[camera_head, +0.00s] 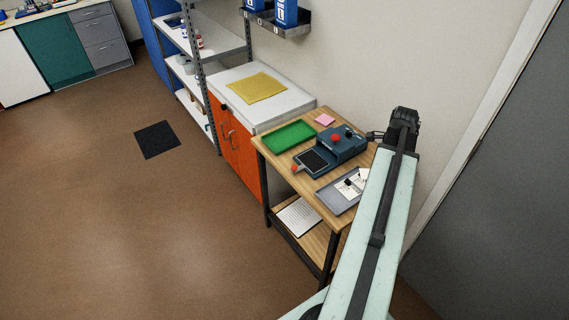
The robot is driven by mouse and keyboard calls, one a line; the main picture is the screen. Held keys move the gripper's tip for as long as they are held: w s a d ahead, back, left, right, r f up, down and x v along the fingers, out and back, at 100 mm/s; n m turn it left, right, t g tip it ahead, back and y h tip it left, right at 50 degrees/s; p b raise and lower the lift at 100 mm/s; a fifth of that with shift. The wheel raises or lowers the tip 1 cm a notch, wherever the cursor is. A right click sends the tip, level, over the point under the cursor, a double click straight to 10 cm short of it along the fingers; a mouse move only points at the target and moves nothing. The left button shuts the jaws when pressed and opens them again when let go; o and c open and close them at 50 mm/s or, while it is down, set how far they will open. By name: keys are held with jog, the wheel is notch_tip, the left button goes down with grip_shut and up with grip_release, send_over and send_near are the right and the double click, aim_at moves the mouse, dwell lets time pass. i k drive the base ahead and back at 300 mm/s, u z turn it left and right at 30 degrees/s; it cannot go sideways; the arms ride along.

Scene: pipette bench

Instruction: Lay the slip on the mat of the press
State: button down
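The press (343,143) is a blue machine with red and dark knobs on a wooden table. Its mat (313,160) is a dark flat pad on the low front part, and looks bare. White pieces (357,178), possibly paper slips, lie in a grey tray (335,200) in front of the press, with a small black thing among them. I cannot tell which piece is the slip. My arm covers the tray's right end. My gripper (374,136) is a small dark shape behind and right of the press; I cannot make out whether it is open or holds anything.
A green tray (289,136) and a pink pad (324,119) are on the table (314,188). A white sheet (298,217) lies on the lower shelf. An orange cabinet (236,150) with a yellow mat (257,88) adjoins the table. The wall is close behind; the floor at left is open.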

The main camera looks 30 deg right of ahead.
aim_at(312, 161)
jog(key=u, duration=0.15)
jog(key=i, duration=1)
jog(key=z, duration=0.05)
